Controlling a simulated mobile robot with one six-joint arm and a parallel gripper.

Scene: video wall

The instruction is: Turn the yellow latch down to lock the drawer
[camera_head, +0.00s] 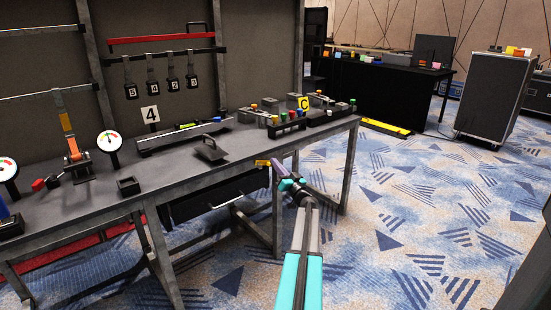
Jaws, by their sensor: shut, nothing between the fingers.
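The yellow latch (262,163) is a small yellow piece at the front edge of the workbench, above the right end of the drawer. It looks roughly level. The dark drawer (205,199) hangs under the bench top, with a metal handle (226,201) on its front; it looks closed. My gripper (275,163), purple and teal, is shut and empty. Its tip is right beside the latch's right end in the picture; I cannot tell whether they touch. The tip partly hides the area to the right of the latch.
The grey bench (103,195) carries dials, an orange lever clamp (75,155), a small dark box (128,186), a raised plate (209,149) and blocks with coloured knobs (287,126). A bench leg (278,210) stands below the latch. Carpet to the right is free.

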